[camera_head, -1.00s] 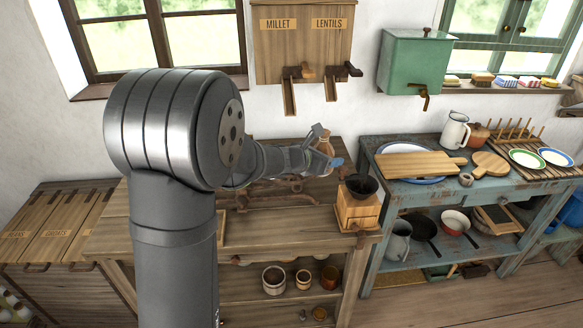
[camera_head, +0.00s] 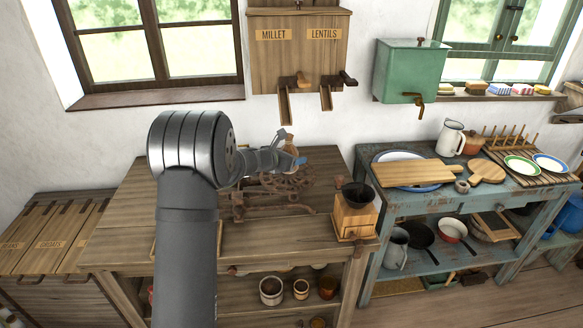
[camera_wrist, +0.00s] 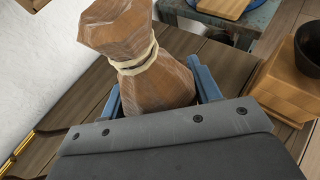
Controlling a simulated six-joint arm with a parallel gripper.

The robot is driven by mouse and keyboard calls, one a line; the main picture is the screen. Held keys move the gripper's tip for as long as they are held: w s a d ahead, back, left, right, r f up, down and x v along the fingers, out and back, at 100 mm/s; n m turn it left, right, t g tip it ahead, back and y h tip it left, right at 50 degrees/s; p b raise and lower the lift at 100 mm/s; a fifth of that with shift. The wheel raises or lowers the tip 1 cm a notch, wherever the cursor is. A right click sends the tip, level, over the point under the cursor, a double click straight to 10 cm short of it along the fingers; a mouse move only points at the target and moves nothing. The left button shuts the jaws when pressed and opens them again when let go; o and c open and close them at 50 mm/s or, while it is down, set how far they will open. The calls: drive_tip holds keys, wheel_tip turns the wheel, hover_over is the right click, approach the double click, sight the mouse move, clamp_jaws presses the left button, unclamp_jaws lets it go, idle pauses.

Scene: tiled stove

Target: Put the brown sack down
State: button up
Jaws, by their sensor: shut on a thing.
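The brown sack (camera_wrist: 155,83) is tied at its neck with a pale cord and fills the middle of the wrist view. My gripper (camera_wrist: 165,95) has its blue fingers on either side of the sack's body, shut on it. In the head view my gripper (camera_head: 290,158) holds the sack (camera_head: 291,143) over the back of the wooden table (camera_head: 270,238), behind a rusty metal scale-like device. The sack's lower end is hidden by the gripper, so I cannot tell whether it touches the tabletop.
A wooden grinder (camera_head: 354,212) with a dark bowl stands at the table's right front. The rusty device (camera_head: 265,195) takes up the middle. Dispensers marked millet and lentils (camera_head: 298,50) hang on the wall above.

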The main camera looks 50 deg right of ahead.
drive_tip(key=shift+f, duration=1.95)
drive_tip(key=shift+f, duration=0.1)
drive_tip(key=o, duration=1.1)
drive_tip(key=shift+f, duration=0.1)
drive_tip(key=shift+o, duration=0.2)
drive_tip(key=shift+a+r, duration=0.25)
drive_tip(key=shift+r, duration=0.05)
drive_tip(key=v, duration=1.1)
drive_tip(key=shift+a, duration=0.25)
